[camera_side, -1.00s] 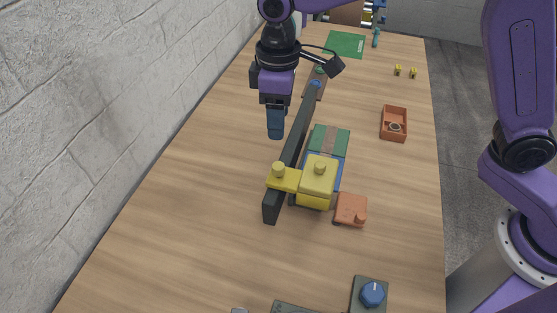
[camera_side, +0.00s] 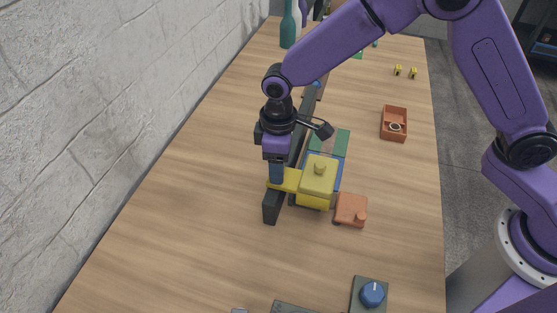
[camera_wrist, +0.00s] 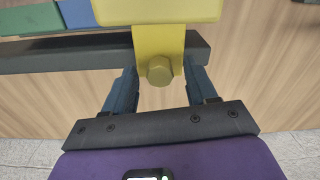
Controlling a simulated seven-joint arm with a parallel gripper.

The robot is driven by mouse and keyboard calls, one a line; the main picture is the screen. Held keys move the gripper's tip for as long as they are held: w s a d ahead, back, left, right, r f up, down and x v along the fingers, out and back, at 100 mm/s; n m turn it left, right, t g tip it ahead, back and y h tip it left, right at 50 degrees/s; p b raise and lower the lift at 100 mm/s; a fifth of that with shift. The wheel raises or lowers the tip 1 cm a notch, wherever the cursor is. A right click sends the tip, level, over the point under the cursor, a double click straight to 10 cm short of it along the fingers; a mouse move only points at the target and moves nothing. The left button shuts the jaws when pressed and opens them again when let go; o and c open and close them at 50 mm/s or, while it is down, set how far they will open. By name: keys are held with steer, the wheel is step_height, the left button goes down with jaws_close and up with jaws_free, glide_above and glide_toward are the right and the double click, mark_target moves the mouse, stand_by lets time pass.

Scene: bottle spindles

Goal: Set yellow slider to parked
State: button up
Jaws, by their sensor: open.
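The yellow slider (camera_side: 319,178) is a yellow block with a flat tab that reaches left across a dark rail (camera_side: 272,207). The tab ends in a round yellow knob, which shows in the wrist view (camera_wrist: 159,71). My gripper (camera_side: 277,181) is lowered over the tab at the rail's near end and hides the knob in the side view. In the wrist view my gripper's blue fingers (camera_wrist: 160,88) are open, one on each side of the knob, with visible gaps. Any mark for the parked position cannot be made out.
Green (camera_side: 342,143) and blue blocks sit behind the yellow slider along the rail. An orange block (camera_side: 350,209) with a peg stands to its right. The table left of the rail is clear.

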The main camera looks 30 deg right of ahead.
jaws_close()
steer(key=w+d, duration=2.3)
steer(key=shift+w+d+r, duration=0.1)
steer(key=shift+w+d, duration=0.1)
steer(key=shift+d, duration=0.1)
steer(key=shift+c, duration=0.6)
jaws_free()
steer(key=shift+w, duration=0.1)
steer(key=shift+o, duration=0.6)
step_height(320, 180, up, 17)
steer(key=shift+r, duration=0.2)
